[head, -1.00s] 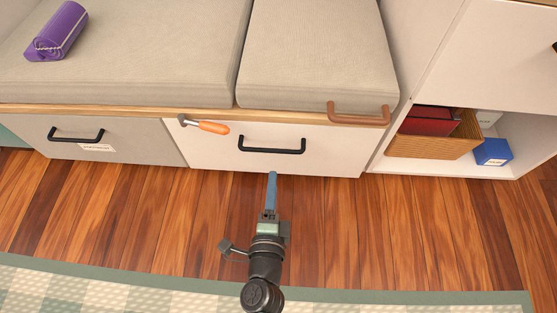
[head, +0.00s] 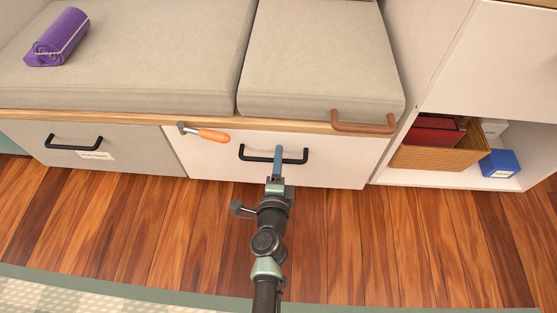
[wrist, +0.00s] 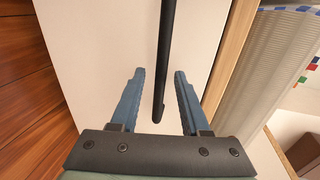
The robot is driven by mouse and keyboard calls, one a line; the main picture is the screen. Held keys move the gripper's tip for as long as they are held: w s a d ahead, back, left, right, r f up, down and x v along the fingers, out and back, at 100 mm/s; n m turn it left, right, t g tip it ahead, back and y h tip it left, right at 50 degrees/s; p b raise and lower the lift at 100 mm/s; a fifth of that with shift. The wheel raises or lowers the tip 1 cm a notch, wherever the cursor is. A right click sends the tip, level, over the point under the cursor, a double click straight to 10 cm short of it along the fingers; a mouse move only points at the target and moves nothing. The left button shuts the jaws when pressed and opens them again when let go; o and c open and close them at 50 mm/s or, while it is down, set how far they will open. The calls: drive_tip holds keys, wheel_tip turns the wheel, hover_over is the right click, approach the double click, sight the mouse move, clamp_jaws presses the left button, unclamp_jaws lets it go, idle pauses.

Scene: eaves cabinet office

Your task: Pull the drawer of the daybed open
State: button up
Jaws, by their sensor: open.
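The daybed (head: 140,119) has a white drawer front (head: 340,172) with a black bar handle (head: 294,160). The drawer looks shut. A grey drawer front (head: 125,165) with its own black handle (head: 74,143) and a label is to the left. My gripper (head: 278,150) is at the white drawer's handle, its blue fingers covering part of the bar in the head view. In the wrist view my gripper (wrist: 160,72) is open, and the black handle (wrist: 167,45) runs between its two fingers. I cannot see either finger touching the bar.
An orange-handled tool (head: 213,136) is at the white drawer's upper left. A brown handle (head: 362,122) is on the daybed's edge at right. A cubby at right holds a wicker basket (head: 440,155) and a blue box (head: 499,163). The wooden floor (head: 150,225) before the drawers is clear.

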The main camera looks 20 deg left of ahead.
drive_tip(key=shift+w+a, duration=0.1)
drive_tip(key=shift+w, duration=0.2)
clamp_jaws()
idle(1.3)
